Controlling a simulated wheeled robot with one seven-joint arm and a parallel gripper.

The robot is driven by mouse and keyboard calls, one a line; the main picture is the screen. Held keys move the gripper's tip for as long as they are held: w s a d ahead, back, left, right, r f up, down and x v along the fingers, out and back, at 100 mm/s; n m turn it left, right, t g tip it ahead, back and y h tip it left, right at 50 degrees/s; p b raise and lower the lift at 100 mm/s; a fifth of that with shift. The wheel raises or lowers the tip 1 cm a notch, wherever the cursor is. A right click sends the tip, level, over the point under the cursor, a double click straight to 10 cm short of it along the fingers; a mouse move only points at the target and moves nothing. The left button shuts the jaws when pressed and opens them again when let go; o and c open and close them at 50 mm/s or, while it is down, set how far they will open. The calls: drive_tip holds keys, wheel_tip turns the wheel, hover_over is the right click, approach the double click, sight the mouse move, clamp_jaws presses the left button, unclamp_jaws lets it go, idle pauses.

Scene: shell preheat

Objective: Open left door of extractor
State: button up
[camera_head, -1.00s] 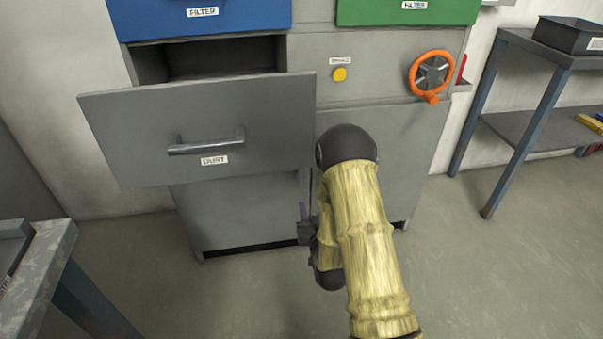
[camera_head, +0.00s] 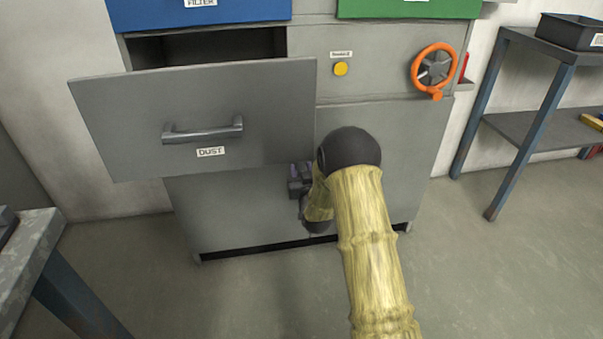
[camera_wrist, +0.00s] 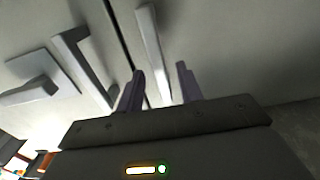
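The extractor is a grey cabinet with a lower left door (camera_head: 235,205) and a lower right door (camera_head: 400,160). The pulled-out dust drawer (camera_head: 250,105) hangs over the upper part of the left door and hides it. My gripper (camera_head: 297,181) is by the left door's right edge, just under the drawer's corner, partly hidden by my arm. In the wrist view my gripper (camera_wrist: 160,84) is open, its fingers apart. A bar handle (camera_wrist: 153,55) shows between and beyond the fingertips. A second bar handle (camera_wrist: 82,70) is across a dark seam. I cannot tell whether the fingers touch either handle.
The drawer's handle (camera_head: 203,131) faces out. A yellow button (camera_head: 340,69) and orange handwheel (camera_head: 433,70) are above the right door. A worktable (camera_head: 35,245) stands at the lower left, a shelf rack (camera_head: 530,125) at the right. The floor in front is clear.

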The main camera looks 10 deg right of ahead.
drive_tip(key=shift+w, duration=0.25)
clamp_jaws()
drive_tip(key=shift+s+d, duration=0.1)
